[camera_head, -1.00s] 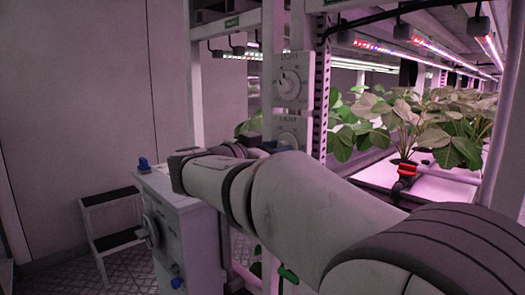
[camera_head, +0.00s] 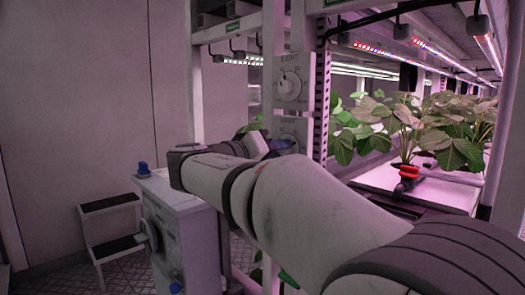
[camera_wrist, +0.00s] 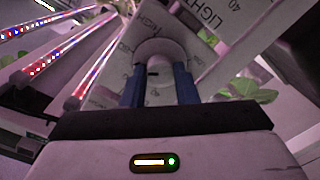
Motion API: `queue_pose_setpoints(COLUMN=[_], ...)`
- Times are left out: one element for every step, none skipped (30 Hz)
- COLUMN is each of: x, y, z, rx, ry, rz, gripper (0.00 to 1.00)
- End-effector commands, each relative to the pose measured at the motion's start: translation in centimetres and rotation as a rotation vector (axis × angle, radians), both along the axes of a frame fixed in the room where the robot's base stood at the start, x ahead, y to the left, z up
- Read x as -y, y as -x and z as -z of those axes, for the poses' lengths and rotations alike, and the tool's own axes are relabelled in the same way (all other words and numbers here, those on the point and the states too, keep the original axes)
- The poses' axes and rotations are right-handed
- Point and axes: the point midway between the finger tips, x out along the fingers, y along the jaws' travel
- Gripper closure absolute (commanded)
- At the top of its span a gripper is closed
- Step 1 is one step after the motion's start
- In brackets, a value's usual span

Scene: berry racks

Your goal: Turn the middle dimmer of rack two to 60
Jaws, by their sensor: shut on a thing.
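Two white dimmer plates marked LIGHT are on the rack post in the head view. The upper dimmer (camera_head: 290,85) is in full view. The dimmer below it (camera_head: 292,130) is partly hidden behind my arm. In the wrist view, the blue fingers of my gripper (camera_wrist: 160,88) are shut on a round white knob (camera_wrist: 160,50). Its plate (camera_wrist: 185,18) shows the word LIGHT and the number 40 at the upper right. A dark mark is on the knob, but I cannot read its setting. In the head view my gripper is mostly hidden, with a bit of blue (camera_head: 281,145) showing.
Leafy plants (camera_head: 400,125) grow in a white tray under pink lights at right. A red-handled valve (camera_head: 408,173) sits at the tray's near edge.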

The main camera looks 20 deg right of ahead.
Motion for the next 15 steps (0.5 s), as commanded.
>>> queue_pose_setpoints(x=[0.13, 0.12, 0.12, 0.12, 0.12, 0.12, 0.11, 0.11, 0.11, 0.11, 0.1, 0.1, 0.1, 0.1, 0.1], y=[0.09, 0.08, 0.07, 0.07, 0.07, 0.07, 0.07, 0.06, 0.06, 0.06, 0.05, 0.05, 0.05, 0.05, 0.05], z=[-0.13, -0.13, -0.14, -0.15, -0.16, -0.18, -0.18, -0.19, -0.21, -0.21, -0.2, -0.18, -0.18, -0.16, -0.15], rx=[-0.041, -0.067, -0.101, -0.126, -0.152, -0.184, -0.207, -0.229, -0.258, -0.279, -0.299, -0.323, -0.341, -0.358, -0.378], ry=[0.016, 0.027, 0.041, 0.051, 0.061, 0.074, 0.084, 0.093, 0.104, 0.113, 0.121, 0.131, 0.138, 0.145, 0.153], rz=[0.006, 0.006, 0.006, 0.005, 0.006, 0.006, 0.005, 0.006, 0.006, 0.005, 0.006, 0.005, 0.006, 0.005, 0.006], gripper=[0.96, 0.96, 0.96, 0.96, 0.96, 0.96, 0.96, 0.96, 0.96, 0.96, 0.96, 0.96, 0.96, 0.96, 0.96])
